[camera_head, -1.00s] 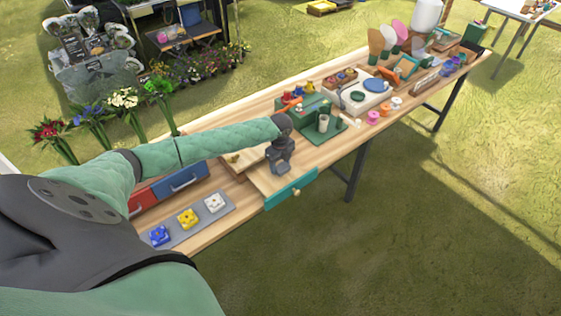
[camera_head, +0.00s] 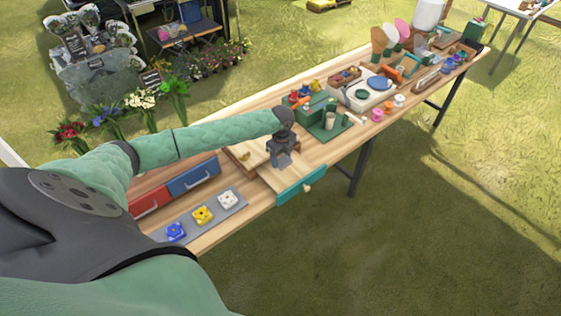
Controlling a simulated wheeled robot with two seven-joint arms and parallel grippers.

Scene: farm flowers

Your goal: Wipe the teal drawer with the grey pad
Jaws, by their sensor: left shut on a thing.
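The teal drawer (camera_head: 301,187) stands pulled out at the front edge of the wooden table, with a teal front, a small light knob and a pale wooden inside. My left gripper (camera_head: 281,161) points down over the inside of this drawer, behind its front. It is shut on the grey pad, which is mostly hidden by the dark gripper and hard to tell apart from it. Whether the pad touches the wood cannot be made out. My right gripper is not in view.
A blue drawer (camera_head: 193,178) and a red drawer (camera_head: 150,198) are left of my gripper. A grey mat (camera_head: 213,223) with blue, yellow and white blocks lies in front of them. A green stand (camera_head: 324,126) and coloured spools are to the right. Grass is open in front.

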